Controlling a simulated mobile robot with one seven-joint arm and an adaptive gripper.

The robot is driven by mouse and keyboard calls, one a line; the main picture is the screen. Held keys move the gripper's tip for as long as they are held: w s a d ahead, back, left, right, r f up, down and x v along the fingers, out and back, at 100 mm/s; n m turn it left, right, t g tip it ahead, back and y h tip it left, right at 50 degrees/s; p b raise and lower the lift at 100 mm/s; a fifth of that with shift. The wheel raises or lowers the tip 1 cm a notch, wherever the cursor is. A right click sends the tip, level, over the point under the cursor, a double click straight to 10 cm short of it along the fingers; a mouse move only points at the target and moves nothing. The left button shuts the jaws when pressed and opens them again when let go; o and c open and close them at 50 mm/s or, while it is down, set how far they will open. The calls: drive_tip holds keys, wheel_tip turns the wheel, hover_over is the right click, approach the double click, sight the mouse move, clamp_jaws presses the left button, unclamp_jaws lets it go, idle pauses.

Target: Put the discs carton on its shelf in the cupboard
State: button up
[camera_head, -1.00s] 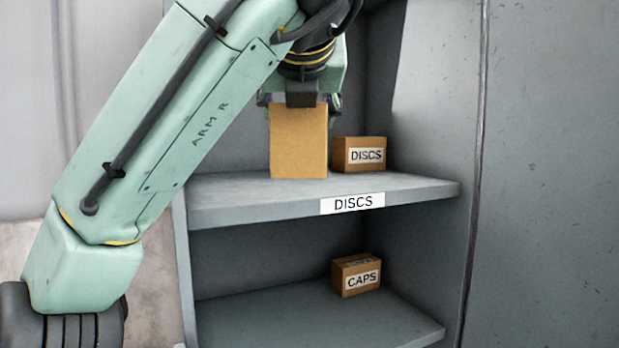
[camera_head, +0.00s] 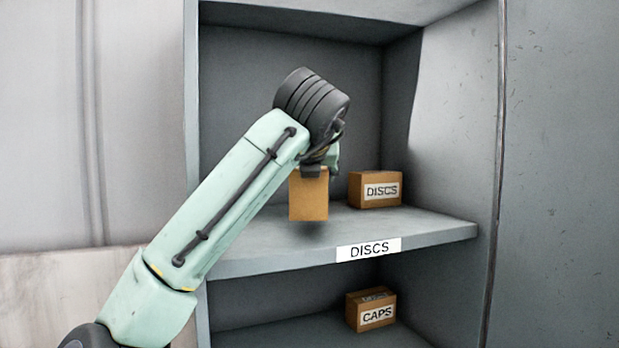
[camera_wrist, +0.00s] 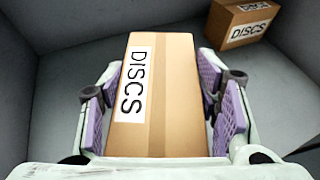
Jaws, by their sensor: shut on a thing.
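The held discs carton (camera_head: 308,198) is a plain brown box in the head view. Its DISCS label shows in the wrist view (camera_wrist: 160,85). My gripper (camera_head: 316,168) is shut on it from above, with a purple pad on each side in the wrist view (camera_wrist: 161,105). The carton is upright over the shelf with the DISCS label (camera_head: 305,248), and a dark shadow lies beneath it. It looks slightly above the board. The fingertips are mostly hidden in the head view.
Another DISCS carton (camera_head: 375,190) stands on the same shelf, to the right of the held one, with a small gap. A CAPS carton (camera_head: 371,310) stands on the shelf below. The cupboard's right wall (camera_head: 450,130) is beyond. Shelf room left of the held carton is free.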

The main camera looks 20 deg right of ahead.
sight(309, 184)
drive_tip(key=shift+f, duration=1.4)
drive_tip(key=shift+f, duration=0.15)
drive_tip(key=o, duration=1.6)
drive_tip(key=b+v, duration=0.2)
drive_tip(key=v, duration=1)
drive_tip(key=shift+b, duration=0.3)
